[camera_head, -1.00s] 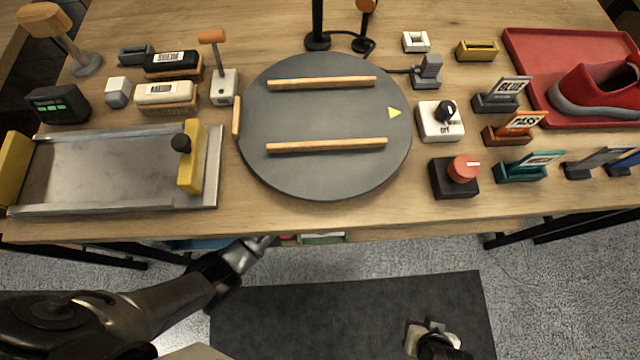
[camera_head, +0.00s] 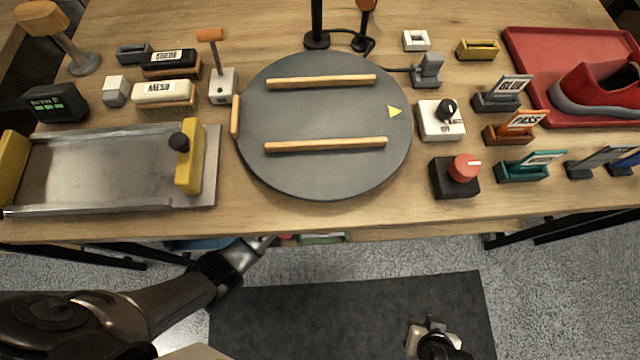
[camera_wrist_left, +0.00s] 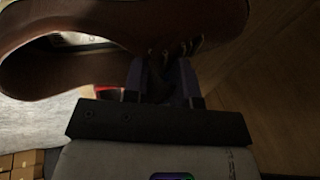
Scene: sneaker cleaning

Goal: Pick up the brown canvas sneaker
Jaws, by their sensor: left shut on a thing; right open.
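The brown sneaker (camera_wrist_left: 70,75) fills the upper part of the left wrist view, its opening towards the upper left. My left gripper (camera_wrist_left: 163,72) is shut on it, at the edge near the lacing. In the head view my left arm reaches to the table's front edge, where its end goes out of sight beneath the tabletop. The brown sneaker does not show in the head view. My right gripper (camera_head: 432,335) is open and empty, low over the dark floor mat, well away from the table.
A round grey turntable (camera_head: 325,115) with two wooden bars sits mid-table. A metal tray (camera_head: 105,170) with yellow ends lies left, brushes (camera_head: 165,93) behind it. A red shoe (camera_head: 600,92) stands on a red tray (camera_head: 525,50) at right. Dials and labelled stands lie between.

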